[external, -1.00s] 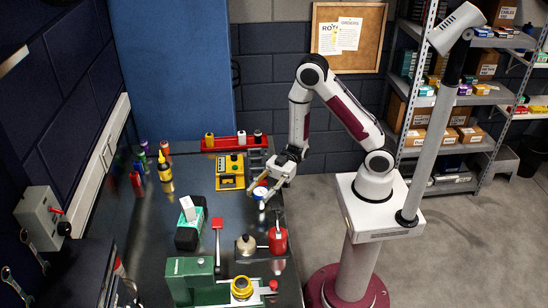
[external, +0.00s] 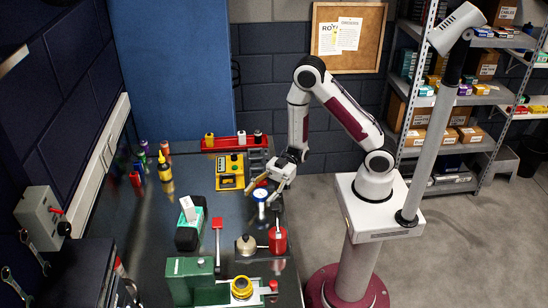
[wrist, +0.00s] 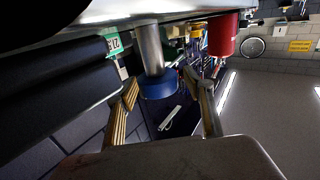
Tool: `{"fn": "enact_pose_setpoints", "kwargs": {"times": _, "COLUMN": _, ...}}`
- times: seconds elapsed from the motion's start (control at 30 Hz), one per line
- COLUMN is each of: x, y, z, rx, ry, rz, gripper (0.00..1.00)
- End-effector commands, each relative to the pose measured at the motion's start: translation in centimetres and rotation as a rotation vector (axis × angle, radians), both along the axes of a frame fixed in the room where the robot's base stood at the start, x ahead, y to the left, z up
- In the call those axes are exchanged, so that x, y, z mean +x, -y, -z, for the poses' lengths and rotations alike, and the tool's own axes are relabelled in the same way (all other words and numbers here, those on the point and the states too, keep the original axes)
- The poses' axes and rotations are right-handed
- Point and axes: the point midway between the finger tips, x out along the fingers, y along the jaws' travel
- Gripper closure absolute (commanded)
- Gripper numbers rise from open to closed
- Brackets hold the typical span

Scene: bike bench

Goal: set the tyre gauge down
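The tyre gauge (external: 261,195), with a blue-rimmed head and a pale metal stem, stands upright on the dark bench near its right edge. In the wrist view, which looks upside down, its blue head (wrist: 160,85) and metal stem show between and beyond the fingertips. My gripper (external: 266,189) is open and empty, just above and to the right of the gauge. In the wrist view, its two fingers (wrist: 162,88) are spread, with a visible gap on each side of the blue head. The foot of the gauge is hard to make out.
A red can (external: 277,241) and a beige rounded item (external: 246,244) stand in front of the gauge. A yellow case (external: 230,171) lies behind it to the left. A green-and-white box (external: 190,224) and a red-headed tool (external: 217,225) are to the left.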

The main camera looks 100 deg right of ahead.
Motion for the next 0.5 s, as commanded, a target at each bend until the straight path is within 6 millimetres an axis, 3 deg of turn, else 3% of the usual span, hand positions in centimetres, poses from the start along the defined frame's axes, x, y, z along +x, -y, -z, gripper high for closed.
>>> {"fn": "enact_pose_setpoints", "kwargs": {"times": 0.5, "x": -0.8, "y": 1.2, "z": 0.0, "rx": -0.001, "ry": 0.001, "rz": 0.002, "gripper": 0.48}}
